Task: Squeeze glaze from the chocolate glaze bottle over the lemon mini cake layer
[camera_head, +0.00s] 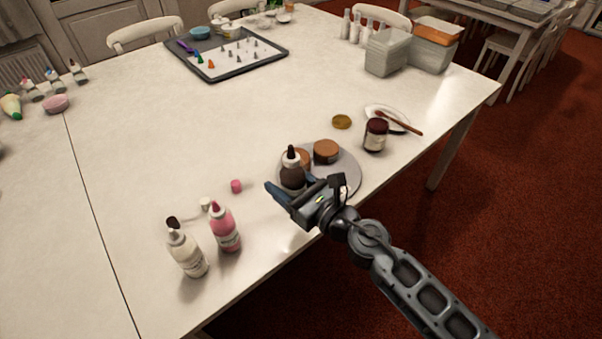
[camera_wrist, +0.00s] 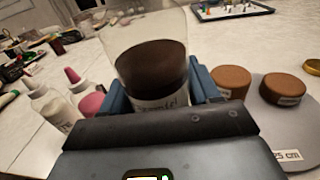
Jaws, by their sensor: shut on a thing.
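The chocolate glaze bottle (camera_head: 292,172) is a clear bottle with dark brown glaze and a dark nozzle. My gripper (camera_head: 296,190) is shut on it; in the wrist view the blue fingers flank the bottle (camera_wrist: 155,70). The bottle looks upright. Two round brown cake layers sit on the grey turntable (camera_head: 346,168): one (camera_head: 326,151) in the open, the other (camera_head: 303,157) partly hidden behind the bottle. The wrist view shows both, the left layer (camera_wrist: 230,81) and the right layer (camera_wrist: 286,90). Their labels are too small to read, so I cannot tell which is lemon.
A pink bottle (camera_head: 225,228) and a white bottle (camera_head: 187,253) stand left of my gripper, near a pink cap (camera_head: 236,186). A dark jar (camera_head: 375,135) and a plate with a brush (camera_head: 398,122) lie right of the turntable. The table's middle is clear.

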